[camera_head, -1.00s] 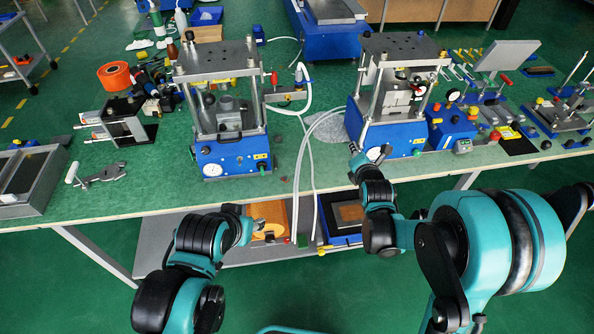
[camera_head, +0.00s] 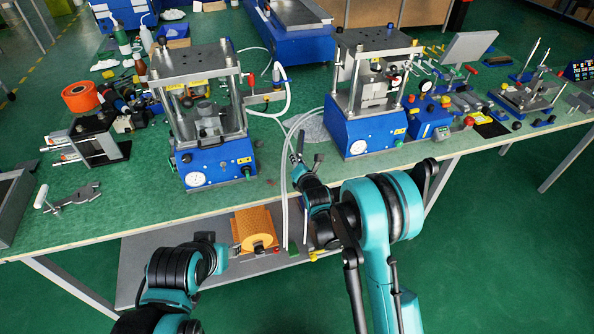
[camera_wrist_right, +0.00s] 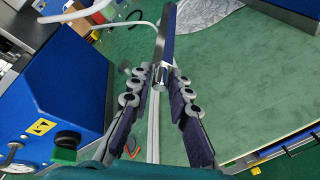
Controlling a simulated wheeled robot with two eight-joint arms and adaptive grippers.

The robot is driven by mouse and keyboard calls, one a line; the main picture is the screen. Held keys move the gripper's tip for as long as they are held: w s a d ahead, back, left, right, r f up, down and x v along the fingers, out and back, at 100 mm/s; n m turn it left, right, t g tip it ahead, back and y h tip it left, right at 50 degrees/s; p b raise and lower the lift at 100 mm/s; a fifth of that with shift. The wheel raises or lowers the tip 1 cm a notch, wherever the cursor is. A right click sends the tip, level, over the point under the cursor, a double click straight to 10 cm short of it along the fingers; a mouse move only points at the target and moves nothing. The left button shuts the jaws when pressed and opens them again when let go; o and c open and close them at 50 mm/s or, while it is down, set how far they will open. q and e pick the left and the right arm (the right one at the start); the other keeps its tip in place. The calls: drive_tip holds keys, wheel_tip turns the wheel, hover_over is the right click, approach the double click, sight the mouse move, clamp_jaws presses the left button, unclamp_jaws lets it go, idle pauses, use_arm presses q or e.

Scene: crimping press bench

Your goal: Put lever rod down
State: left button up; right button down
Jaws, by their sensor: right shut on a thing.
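The lever rod (camera_wrist_right: 165,45) is a slim grey metal bar with a dark side. My right gripper (camera_wrist_right: 158,80) is shut on its near end, and the rod points away from the fingers over the green bench top. In the head view the rod (camera_head: 299,143) stands up from the right gripper (camera_head: 304,164), between the two presses at the bench's front part. I cannot tell whether the rod touches the bench. My left gripper (camera_head: 222,252) is low in front of the bench, near the lower shelf; its fingers are too unclear to judge.
The left press (camera_head: 215,160) and right press (camera_head: 368,130) stand on blue bases either side of the rod. A white hose (camera_head: 284,190) hangs down beside the right gripper.

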wheel_tip(320, 180, down, 4)
drive_tip(key=shift+r+b, duration=0.25)
drive_tip(key=shift+b, duration=0.45)
drive_tip(key=shift+r, duration=0.1)
drive_tip(key=shift+f, duration=0.55)
drive_tip(key=c, duration=1.8)
unclamp_jaws()
drive_tip(key=shift+s, duration=0.1)
drive_tip(key=shift+c, duration=0.2)
drive_tip(key=shift+o, duration=0.7)
drive_tip(key=shift+d+f, duration=0.1)
drive_tip(key=shift+f, duration=0.05)
